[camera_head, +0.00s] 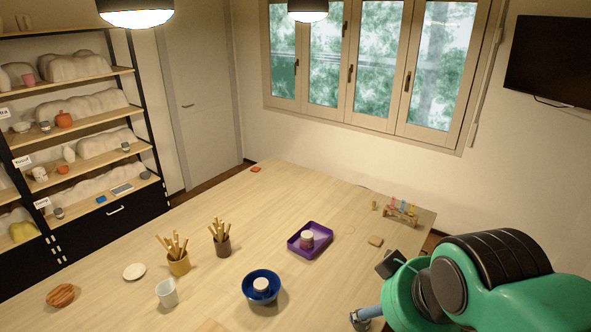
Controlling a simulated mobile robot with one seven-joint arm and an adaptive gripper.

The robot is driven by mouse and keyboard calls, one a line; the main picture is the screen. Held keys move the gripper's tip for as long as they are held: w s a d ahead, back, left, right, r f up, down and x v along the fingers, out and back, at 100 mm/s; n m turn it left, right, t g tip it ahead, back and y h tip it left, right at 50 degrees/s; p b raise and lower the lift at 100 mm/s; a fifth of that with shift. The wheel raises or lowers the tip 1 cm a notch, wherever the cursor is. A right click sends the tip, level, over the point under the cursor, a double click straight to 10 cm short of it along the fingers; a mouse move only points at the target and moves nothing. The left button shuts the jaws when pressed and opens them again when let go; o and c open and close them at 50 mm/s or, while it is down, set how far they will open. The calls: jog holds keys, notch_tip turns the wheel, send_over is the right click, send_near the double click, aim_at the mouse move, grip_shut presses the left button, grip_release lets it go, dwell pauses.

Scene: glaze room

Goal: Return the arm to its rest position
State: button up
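My green arm (500,285) with dark bands fills the bottom right corner, over the right end of the table. A small black block (390,263) shows at its left side. A blue-grey piece with a metallic end (366,315) shows just below; I cannot tell whether it belongs to my gripper. My gripper's fingers cannot be made out clearly, so neither their opening nor anything held can be told. The arm hides the table's near right part.
On the table (215,285) are a blue bowl (249,289) and purple tray (297,247), each with a jar inside, stick-filled cups (178,264), a white cup (166,293), a vial rack (400,216) and a tan block (376,240). The table's back middle is clear. Shelves (80,84) stand left.

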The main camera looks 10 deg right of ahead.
notch_tip(320, 180, down, 11)
jog(key=b, duration=1)
